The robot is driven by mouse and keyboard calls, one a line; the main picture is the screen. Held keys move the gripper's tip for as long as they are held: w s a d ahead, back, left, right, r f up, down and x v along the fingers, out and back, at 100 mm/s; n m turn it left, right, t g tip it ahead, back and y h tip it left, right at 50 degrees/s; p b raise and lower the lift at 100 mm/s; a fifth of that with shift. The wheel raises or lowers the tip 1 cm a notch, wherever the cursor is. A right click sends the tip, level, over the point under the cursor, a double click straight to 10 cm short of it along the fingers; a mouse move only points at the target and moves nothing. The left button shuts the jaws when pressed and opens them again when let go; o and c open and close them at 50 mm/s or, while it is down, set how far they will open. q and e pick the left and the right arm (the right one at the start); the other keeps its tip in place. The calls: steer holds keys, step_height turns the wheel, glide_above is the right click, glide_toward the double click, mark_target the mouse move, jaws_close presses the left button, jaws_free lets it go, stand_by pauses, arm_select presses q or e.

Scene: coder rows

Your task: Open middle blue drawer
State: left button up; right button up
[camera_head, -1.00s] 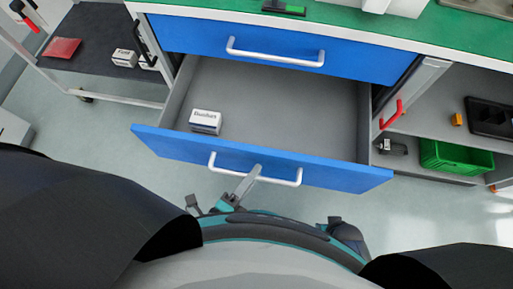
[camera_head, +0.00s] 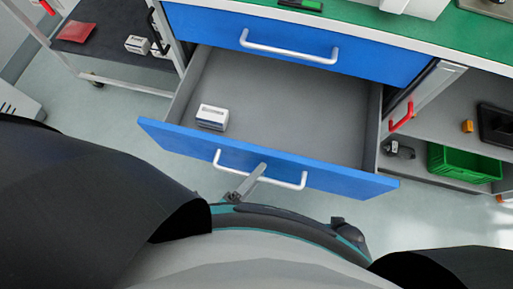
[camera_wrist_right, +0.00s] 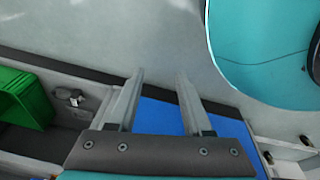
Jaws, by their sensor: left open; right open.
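The blue drawer (camera_head: 335,180) below the top one is pulled out, its grey inside (camera_head: 290,110) in view in the head view. Its silver bar handle (camera_head: 292,184) is on the front. A small white box (camera_head: 212,118) lies inside at the left. My left gripper (camera_head: 254,177) is at the middle of this handle, open; a grey finger crosses the bar, and the rest is largely hidden by my body. My right gripper (camera_wrist_right: 160,88) shows in the right wrist view, open and empty, with a blue surface (camera_wrist_right: 158,117) behind its fingers.
The closed blue top drawer (camera_head: 210,28) sits under a green worktop (camera_head: 360,18). A dark cart (camera_head: 105,35) stands at the left. The floor around the drawer front is clear.

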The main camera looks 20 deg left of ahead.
stand_by(0.4)
arm_select(q)
steer(key=p+v, duration=0.2)
steer(key=v, duration=1.3)
arm_select(e)
steer(key=s+d, duration=0.1)
steer(key=s, duration=0.1)
steer(key=s+d+f, duration=0.1)
steer(key=shift+s+d+f, duration=0.15)
steer(key=shift+s+d, duration=0.25)
arm_select(q)
steer(key=shift+s, duration=0.15)
